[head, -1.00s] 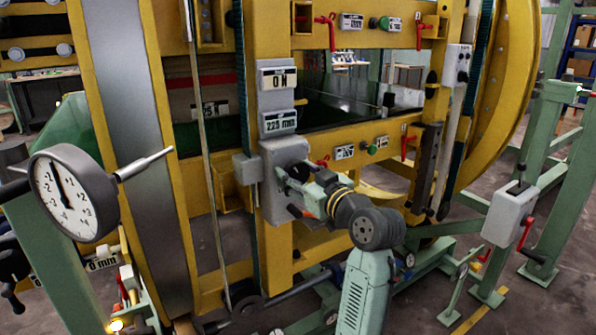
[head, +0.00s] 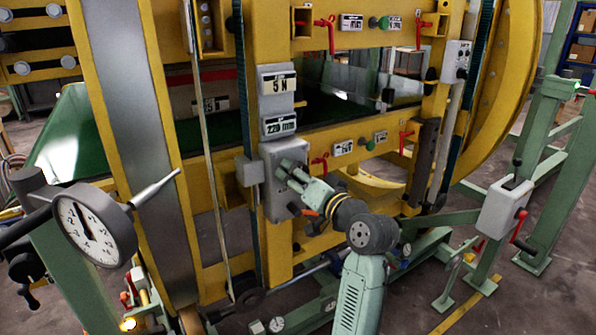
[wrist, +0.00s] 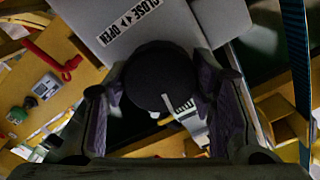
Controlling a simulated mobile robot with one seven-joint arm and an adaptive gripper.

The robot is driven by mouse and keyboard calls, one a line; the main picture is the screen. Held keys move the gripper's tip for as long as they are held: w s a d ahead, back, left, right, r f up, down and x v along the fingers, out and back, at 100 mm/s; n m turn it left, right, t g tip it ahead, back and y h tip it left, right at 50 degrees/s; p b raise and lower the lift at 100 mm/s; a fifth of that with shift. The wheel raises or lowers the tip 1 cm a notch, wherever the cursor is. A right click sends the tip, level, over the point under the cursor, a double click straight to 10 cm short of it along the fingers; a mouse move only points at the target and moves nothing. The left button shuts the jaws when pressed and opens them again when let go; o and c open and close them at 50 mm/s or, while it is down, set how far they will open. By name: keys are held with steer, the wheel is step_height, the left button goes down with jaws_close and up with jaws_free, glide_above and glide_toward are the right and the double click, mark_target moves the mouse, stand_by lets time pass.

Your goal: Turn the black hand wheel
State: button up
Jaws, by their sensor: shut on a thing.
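The black hand wheel (wrist: 158,82) shows in the wrist view as a dark round knob between my two fingers. A pale stripe lies on it at lower right. My gripper (wrist: 163,98) is shut on it, with purple pads at its left and right sides. A grey box (wrist: 150,28) behind the wheel carries a label reading CLOSE and OPEN. In the head view my gripper (head: 284,168) reaches to the grey control box (head: 272,208) on the yellow post; the wheel is hidden there.
Above the box, displays (head: 277,84) read 5 N and what looks like 220 mm. A red lever (head: 320,164) stands right of the box. A dial gauge (head: 93,226) is at left. A green stand with a grey crank box (head: 503,208) stands at right.

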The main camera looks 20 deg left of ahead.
steer(key=shift+m, duration=0.3)
steer(key=o, duration=1.1)
steer(key=shift+o, duration=0.2)
steer(key=v, duration=1.2)
